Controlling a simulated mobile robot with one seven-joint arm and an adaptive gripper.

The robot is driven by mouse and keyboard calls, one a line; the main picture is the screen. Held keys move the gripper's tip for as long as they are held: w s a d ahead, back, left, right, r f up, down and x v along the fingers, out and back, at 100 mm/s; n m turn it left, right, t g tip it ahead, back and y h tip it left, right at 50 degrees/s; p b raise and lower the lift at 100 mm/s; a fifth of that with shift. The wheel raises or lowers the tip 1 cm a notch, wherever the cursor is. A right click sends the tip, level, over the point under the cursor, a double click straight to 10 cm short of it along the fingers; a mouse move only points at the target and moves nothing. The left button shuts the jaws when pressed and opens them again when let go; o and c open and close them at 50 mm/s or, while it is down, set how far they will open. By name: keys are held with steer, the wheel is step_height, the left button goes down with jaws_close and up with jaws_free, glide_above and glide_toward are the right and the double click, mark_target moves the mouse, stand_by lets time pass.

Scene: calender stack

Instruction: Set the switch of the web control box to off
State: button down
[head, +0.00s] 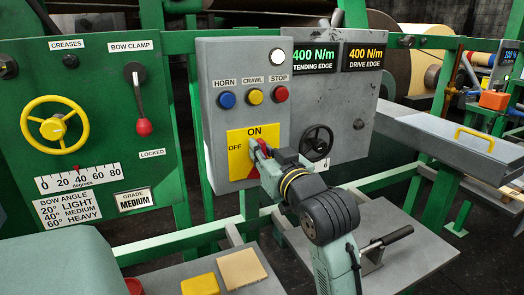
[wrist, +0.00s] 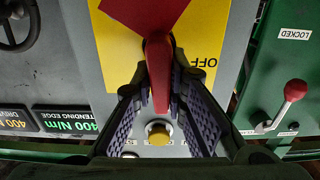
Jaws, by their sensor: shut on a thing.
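The web control box (head: 220,120) is a grey panel with a yellow switch plate (head: 238,166), marked ON at the top and OFF at the left. The red switch (wrist: 160,70) has a long handle; in the upside-down wrist view it points toward the yellow crawl button, the ON side. OFF shows beside it on the yellow plate (wrist: 205,40). My gripper (wrist: 160,72) is shut on the handle, one finger on each side. In the head view, my gripper (head: 262,150) covers most of the switch, and only bits of red show.
Blue horn (head: 227,99), yellow crawl (head: 255,96) and red stop (head: 281,94) buttons sit above the plate. A black handwheel (head: 317,142) is close to the right of my wrist. A green panel with a red-knobbed lever (head: 143,127) stands left.

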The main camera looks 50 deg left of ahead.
steer(key=shift+f, duration=0.1)
stand_by(0.3)
steer(key=n+b, duration=0.1)
steer(key=n, duration=0.2)
steer(key=n+b, duration=0.1)
steer(key=n, duration=0.1)
steer(key=shift+s+f+b, duration=0.15)
steer(key=shift+s+b, duration=0.2)
steer(key=n, duration=0.1)
steer(key=n+b, duration=0.1)
steer(key=n, duration=0.1)
steer(key=n+b, duration=0.1)
steer(key=shift+s+a+f, duration=0.2)
steer(key=shift+s+f, duration=0.1)
steer(key=shift+s, duration=0.1)
steer(key=n+b, duration=0.2)
steer(key=n, duration=0.1)
steer(key=n+b, duration=0.1)
steer(key=n, duration=0.1)
steer(key=shift+s+f, duration=0.2)
steer(key=shift+f, duration=0.15)
steer(key=shift+s+f+n+b, duration=0.15)
steer(key=shift+n+b, duration=0.25)
steer(key=shift+n, duration=0.55)
steer(key=shift+w+f+n+b, duration=0.1)
steer(key=shift+n+b, duration=0.3)
steer(key=shift+n, duration=0.55)
steer(key=c, duration=1.6)
jaws_free()
steer(key=shift+s+a+f, duration=0.1)
